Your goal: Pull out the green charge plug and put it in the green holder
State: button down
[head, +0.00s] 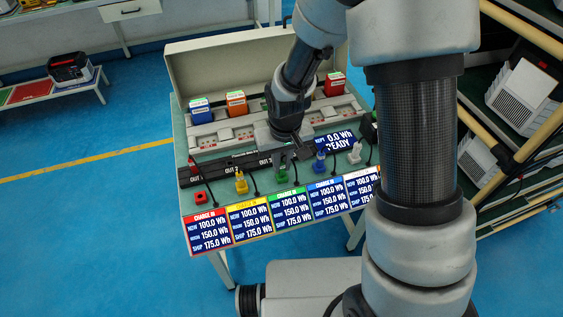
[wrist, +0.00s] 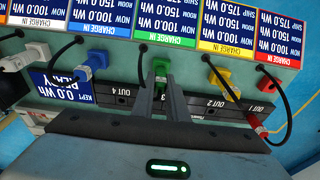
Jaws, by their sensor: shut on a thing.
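The green charge plug (wrist: 161,79) is at my gripper's fingertips in the wrist view, largely hidden by the fingers. My gripper (wrist: 160,86) points down at the charger board and is shut on it. The green holder (head: 283,176) is in the head view, in the row between the yellow and blue ones, in front of the green CHARGE IN label (head: 290,208). Plug and holder overlap in the wrist view, so I cannot tell whether the plug is seated or held apart. The socket strip (wrist: 200,108) runs behind the fingers, which hide OUT 3.
The yellow plug (head: 241,184), blue plug (head: 319,163) and white plug (head: 355,155) stand close by with looping black cables. The red plug (wrist: 258,126) is at OUT 1, and a red holder (head: 201,198) is empty. Blue, orange and red packs (head: 334,84) stand behind the strip.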

jog(key=shift+f, duration=0.15)
jog(key=c, duration=1.7)
grip_release()
jog(key=shift+o, duration=0.2)
notch_tip(320, 180, up, 17)
jog(key=s+p, duration=0.2)
jog(key=shift+s+d, duration=0.3)
jog(key=shift+d, duration=0.1)
